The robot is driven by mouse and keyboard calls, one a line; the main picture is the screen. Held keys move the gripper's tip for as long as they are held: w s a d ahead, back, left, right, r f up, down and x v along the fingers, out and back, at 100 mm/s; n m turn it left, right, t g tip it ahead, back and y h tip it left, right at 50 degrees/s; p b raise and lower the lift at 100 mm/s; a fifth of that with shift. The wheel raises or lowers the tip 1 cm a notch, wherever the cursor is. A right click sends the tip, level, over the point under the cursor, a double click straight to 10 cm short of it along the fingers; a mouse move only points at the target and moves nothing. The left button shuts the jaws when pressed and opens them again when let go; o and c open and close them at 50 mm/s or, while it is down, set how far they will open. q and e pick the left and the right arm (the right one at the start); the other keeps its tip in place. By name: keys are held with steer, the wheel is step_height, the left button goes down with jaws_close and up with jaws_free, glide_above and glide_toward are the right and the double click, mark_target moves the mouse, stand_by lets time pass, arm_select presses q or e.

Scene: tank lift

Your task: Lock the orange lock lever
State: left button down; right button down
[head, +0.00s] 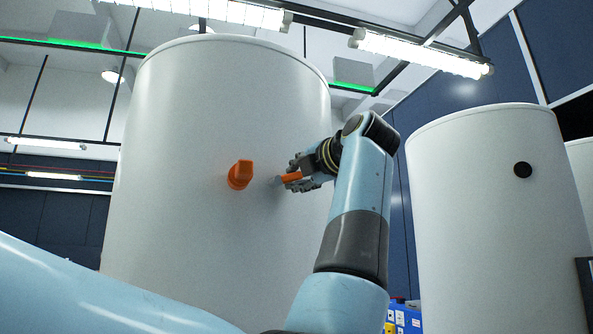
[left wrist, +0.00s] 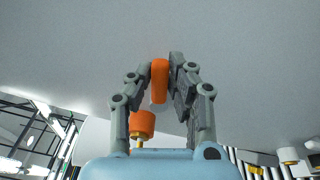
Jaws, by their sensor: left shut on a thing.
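The orange lock lever (head: 291,177) is on the front of a large white tank (head: 170,130), just right of a bigger orange knob (head: 240,174). A small pale piece shows at the lever's left end, against the tank. My left gripper (head: 299,176) is at the lever with its fingers closed on it. In the left wrist view, the lever (left wrist: 160,80) stands between the two grey fingers of my left gripper (left wrist: 167,78), and the orange knob (left wrist: 142,124) is below it. The fingers hide part of the lever in the head view. My right gripper is not in view.
A second white tank (head: 480,200) with a black round port (head: 523,170) stands to the right. Blue and yellow boxes (head: 403,318) sit low between the tanks. The orange knob sticks out from the tank close to my gripper.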

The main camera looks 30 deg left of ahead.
arm_select(q)
steer(key=shift+f, duration=0.15)
steer(key=c, duration=1.2)
jaws_free()
steer(key=shift+d, duration=0.1)
steer(key=shift+c, duration=0.2)
step_height(320, 180, up, 10)
steer(key=shift+r, duration=0.1)
